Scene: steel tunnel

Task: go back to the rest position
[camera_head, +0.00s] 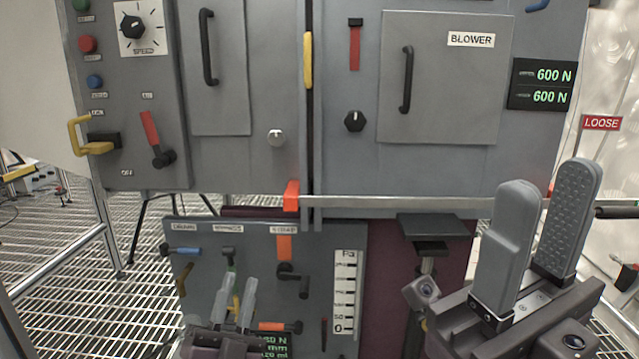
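My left gripper (241,284) is in the lower left of the head view, in front of the lower grey panel. Its two grey fingers point up with a narrow gap and hold nothing that I can see. My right gripper (546,182) is larger and nearer, at the lower right. Its two padded fingers point up, stand apart and are empty. Neither gripper visibly grasps a handle or lever.
Grey cabinets carry a speed dial (132,27), a red lever (150,128) and a blower door (440,80). A lower panel (205,275) holds small levers and a Pa scale (345,292). A horizontal rail (400,203) crosses behind my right gripper. Grated floor (120,305) lies left.

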